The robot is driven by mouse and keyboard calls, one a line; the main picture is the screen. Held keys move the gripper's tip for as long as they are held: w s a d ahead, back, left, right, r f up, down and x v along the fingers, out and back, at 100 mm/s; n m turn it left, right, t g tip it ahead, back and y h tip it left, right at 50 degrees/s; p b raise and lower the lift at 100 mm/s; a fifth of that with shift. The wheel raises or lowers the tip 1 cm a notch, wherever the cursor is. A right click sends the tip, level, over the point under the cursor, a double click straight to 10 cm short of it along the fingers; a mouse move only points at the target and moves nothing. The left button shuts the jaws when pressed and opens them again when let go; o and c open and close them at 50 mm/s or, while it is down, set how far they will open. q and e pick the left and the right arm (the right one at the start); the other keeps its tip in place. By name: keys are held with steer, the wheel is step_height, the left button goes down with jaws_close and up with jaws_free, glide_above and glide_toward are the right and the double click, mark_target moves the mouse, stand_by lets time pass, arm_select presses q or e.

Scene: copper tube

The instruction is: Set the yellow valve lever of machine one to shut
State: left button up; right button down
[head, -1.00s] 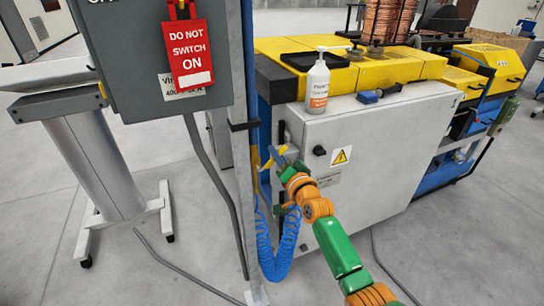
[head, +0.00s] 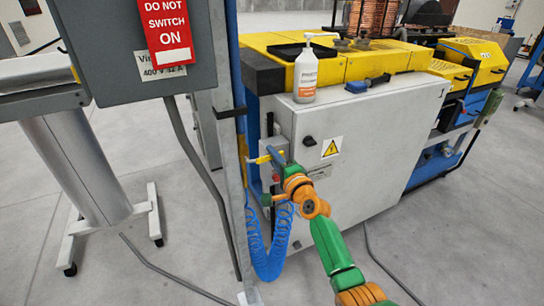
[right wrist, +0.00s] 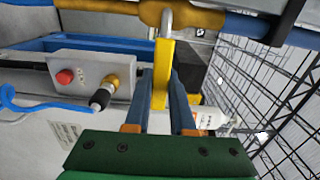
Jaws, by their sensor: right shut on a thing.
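The yellow valve lever (head: 262,159) is on the left end of the white machine cabinet (head: 360,145), just right of the grey post. It looks nearly level in the head view. My right gripper (head: 277,155) reaches it from the right. In the right wrist view, the lever (right wrist: 161,75) stands between the two blue fingers of my right gripper (right wrist: 163,90), which is shut on it. The lever's far end meets a silver stem (right wrist: 168,18) on a brass-coloured fitting (right wrist: 180,15) of a blue pipe. My left gripper is not in view.
A grey switch box with a red sign (head: 168,30) hangs on the post at left. A coiled blue hose (head: 268,250) hangs below the lever. A pump bottle (head: 306,75) stands on the cabinet. A box with a red button (right wrist: 65,77) is beside the lever.

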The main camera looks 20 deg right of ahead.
steer(key=shift+f+m, duration=0.3)
steer(key=shift+f, duration=0.05)
steer(key=c, duration=0.8)
jaws_free()
steer(key=shift+s+r, duration=0.1)
steer(key=shift+o, duration=0.2)
steer(key=s+p, duration=0.1)
steer(key=s, duration=0.6)
steer(key=shift+d, duration=0.2)
